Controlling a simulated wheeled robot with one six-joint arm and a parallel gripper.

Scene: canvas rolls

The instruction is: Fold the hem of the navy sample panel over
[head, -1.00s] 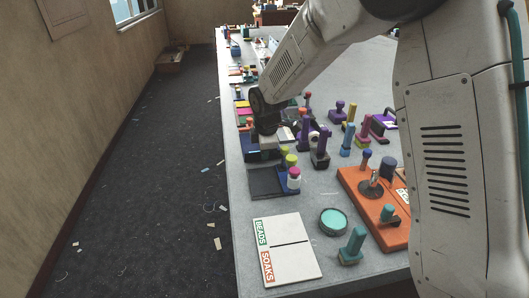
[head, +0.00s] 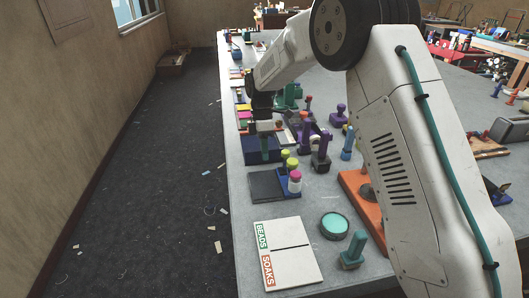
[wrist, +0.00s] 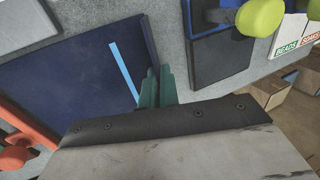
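The navy sample panel (wrist: 70,75) lies flat on the grey table in the wrist view, with a straight light-blue strip (wrist: 123,68) across it near its right edge.
A dark grey panel (wrist: 217,45) lies right of the navy one, with yellow-green-topped pieces (wrist: 258,18) beside it. An orange piece (wrist: 22,150) is at the lower left. A white BEADS/SOAKS board (head: 288,255) lies at the near table edge. Purple stamps (head: 320,148) stand right of my gripper.

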